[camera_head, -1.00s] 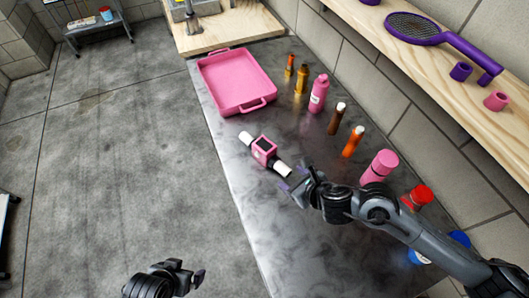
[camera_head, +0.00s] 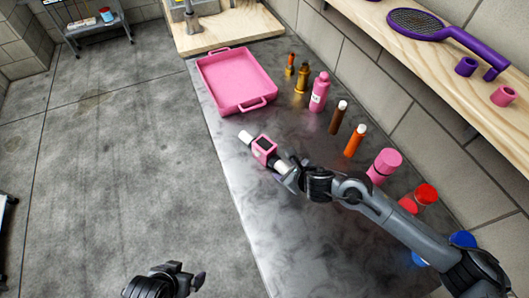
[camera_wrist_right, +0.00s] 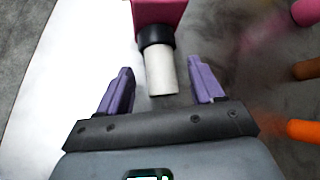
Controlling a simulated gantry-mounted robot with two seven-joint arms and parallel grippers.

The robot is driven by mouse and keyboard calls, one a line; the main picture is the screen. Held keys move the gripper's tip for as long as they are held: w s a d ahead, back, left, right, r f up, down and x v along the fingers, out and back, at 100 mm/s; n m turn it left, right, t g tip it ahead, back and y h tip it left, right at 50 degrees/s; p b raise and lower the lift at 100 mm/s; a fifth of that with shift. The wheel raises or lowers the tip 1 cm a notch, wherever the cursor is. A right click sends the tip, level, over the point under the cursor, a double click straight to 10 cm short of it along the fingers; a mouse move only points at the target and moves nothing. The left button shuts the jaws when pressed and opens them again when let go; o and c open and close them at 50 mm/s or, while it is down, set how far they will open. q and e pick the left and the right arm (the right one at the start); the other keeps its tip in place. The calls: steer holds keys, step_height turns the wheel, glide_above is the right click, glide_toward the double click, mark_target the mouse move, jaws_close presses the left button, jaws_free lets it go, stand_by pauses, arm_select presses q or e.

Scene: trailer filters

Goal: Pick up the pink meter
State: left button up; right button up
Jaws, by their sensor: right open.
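The pink meter (camera_head: 264,149) lies on the grey metal counter, a pink block with a dark screen and a white cylindrical end on each side. In the right wrist view its pink body (camera_wrist_right: 158,12) shows at the top, with a black collar and a white end pointing down between my fingers. My right gripper (camera_head: 283,168) is at the meter's near white end. In the right wrist view its purple fingers (camera_wrist_right: 160,90) are open on either side of that end, with gaps on both sides. My left gripper (camera_head: 190,278) is low over the floor, away from the counter; its jaw state is unclear.
A pink tray (camera_head: 237,80) stands behind the meter on the counter (camera_head: 225,140). Several bottles, including a pink one (camera_head: 319,92) and an orange one (camera_head: 355,141), line the wall side. A wooden shelf with a purple brush (camera_head: 415,25) is above right.

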steer(key=shift+x, duration=1)
steer(key=shift+r, duration=0.1)
steer(key=c, duration=1.2)
